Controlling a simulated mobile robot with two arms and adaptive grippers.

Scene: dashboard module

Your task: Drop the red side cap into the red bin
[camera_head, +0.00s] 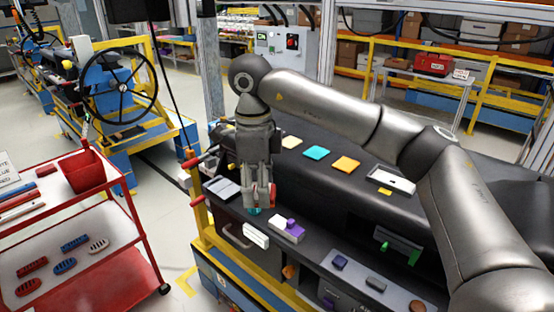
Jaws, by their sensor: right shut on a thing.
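My right gripper (259,203) points down over the near left end of the dark dashboard module (330,205). It is shut on a small red piece (272,195), which looks like the red side cap. The fingers hide most of it. The red bin (84,174) is an open box on the red cart at the left, well apart from the gripper. My left gripper is not in view.
The red cart (140,240) carries several red, blue and white parts on its lower tray (110,262). A yellow frame (207,228) edges the module. White and purple parts (288,228) sit just right of the gripper. Floor shows between cart and module.

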